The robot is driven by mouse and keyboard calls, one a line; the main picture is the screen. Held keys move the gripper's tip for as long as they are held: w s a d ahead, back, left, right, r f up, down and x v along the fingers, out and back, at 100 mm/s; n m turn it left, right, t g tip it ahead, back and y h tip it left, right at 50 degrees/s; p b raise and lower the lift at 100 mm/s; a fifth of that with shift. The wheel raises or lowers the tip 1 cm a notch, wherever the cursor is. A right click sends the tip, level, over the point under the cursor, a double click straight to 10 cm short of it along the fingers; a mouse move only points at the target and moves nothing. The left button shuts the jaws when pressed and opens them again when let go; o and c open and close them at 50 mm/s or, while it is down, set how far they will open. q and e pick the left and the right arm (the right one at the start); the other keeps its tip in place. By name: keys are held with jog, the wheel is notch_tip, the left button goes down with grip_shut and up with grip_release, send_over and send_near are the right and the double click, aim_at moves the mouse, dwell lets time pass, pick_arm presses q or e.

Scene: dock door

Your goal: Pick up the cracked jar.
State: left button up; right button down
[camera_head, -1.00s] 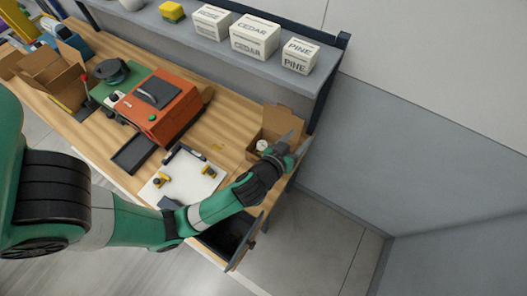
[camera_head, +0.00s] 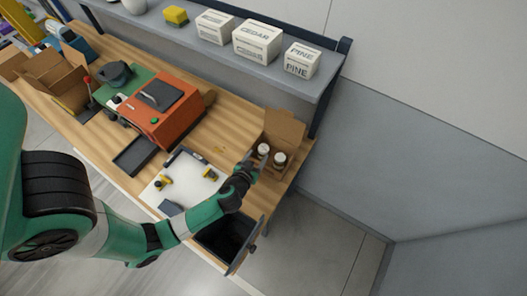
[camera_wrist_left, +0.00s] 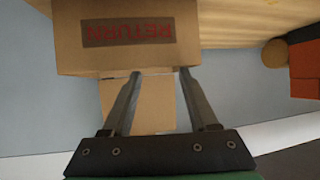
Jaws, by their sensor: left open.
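An open cardboard carton (camera_head: 285,127) stands at the right end of the bench in the head view. Two jars with pale lids, a left one (camera_head: 263,149) and a right one (camera_head: 279,158), stand in it. I cannot tell which is cracked. My left gripper (camera_head: 251,158) is open and empty at the carton's left side, near the left jar. In the left wrist view the open fingers (camera_wrist_left: 160,74) point at the carton wall (camera_wrist_left: 205,35), which bears an upside-down RETURN label (camera_wrist_left: 128,31). The jars are hidden there. My right gripper is not in view.
An orange machine (camera_head: 160,108) stands left of the carton. A white board (camera_head: 190,180) with yellow-and-black items lies in front. A dark open bin (camera_head: 222,238) is at the front edge. A shelf with boxes (camera_head: 257,38) runs above the back.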

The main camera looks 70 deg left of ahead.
aim_at(263, 149)
pick_arm(q)
jog(key=x, duration=0.5)
jog(key=shift+w+f, duration=0.1)
grip_shut()
